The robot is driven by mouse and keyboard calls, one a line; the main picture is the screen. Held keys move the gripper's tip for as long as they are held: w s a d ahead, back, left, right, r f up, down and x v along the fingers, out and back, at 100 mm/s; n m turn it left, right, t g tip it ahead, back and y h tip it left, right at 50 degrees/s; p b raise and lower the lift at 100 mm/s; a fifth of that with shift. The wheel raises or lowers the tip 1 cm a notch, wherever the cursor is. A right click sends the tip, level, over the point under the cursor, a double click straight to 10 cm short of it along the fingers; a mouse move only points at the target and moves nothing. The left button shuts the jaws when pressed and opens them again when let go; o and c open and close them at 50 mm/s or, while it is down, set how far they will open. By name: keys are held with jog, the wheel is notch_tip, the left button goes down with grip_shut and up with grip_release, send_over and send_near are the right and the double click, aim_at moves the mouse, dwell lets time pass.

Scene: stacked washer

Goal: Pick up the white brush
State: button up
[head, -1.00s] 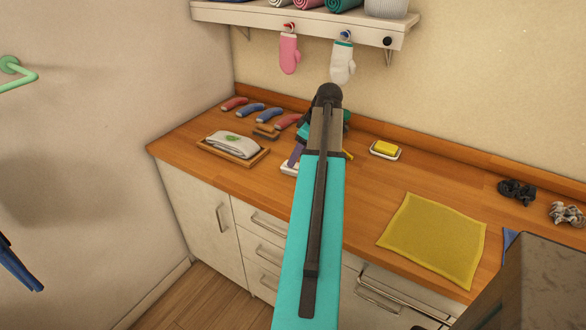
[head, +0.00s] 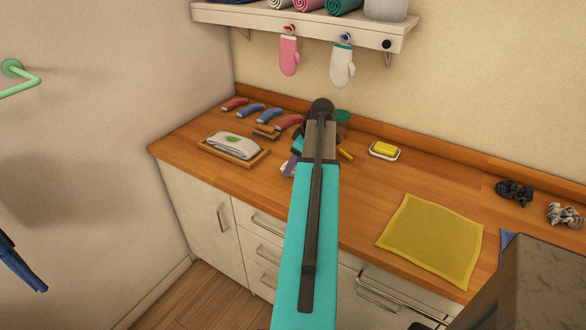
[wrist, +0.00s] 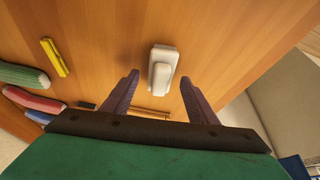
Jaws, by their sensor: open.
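The white brush (wrist: 163,58) lies on the wooden counter in the wrist view, its long side running away from my gripper. My gripper (wrist: 160,78) is open, with its two purple fingers pointing toward the counter. The near end of the brush appears between the fingertips, with a gap on each side; I cannot tell the height left above it. In the head view my arm hides most of this spot. Only a small white part of the brush (head: 286,169) shows beside my gripper (head: 293,162).
A yellow item (wrist: 55,57) lies left of the brush in the wrist view. Red and blue items (head: 252,110) line the back. A wooden tray (head: 255,160) holds a folded towel; a soap dish (head: 384,155) and yellow cloth (head: 432,240) lie right. A shelf (head: 300,22) hangs above.

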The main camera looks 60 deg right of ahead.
jog(key=shift+w+f, duration=0.1)
jog(key=shift+f, duration=0.15)
dwell(0.4)
jog(key=c, duration=1.2)
jog(key=shift+r, duration=0.1)
jog(key=shift+r+b, duration=0.7)
jog(key=shift+r, duration=0.8)
jog(key=s+a+b, duration=0.1)
jog(key=s, duration=0.4)
jog(key=s+a+r+b, duration=0.1)
jog(key=s+a, duration=0.1)
jog(key=s, duration=0.3)
jog(key=s+a+b, duration=0.1)
jog(key=s, duration=0.4)
jog(key=shift+s+a+r, duration=0.2)
jog(key=shift+r, duration=0.2)
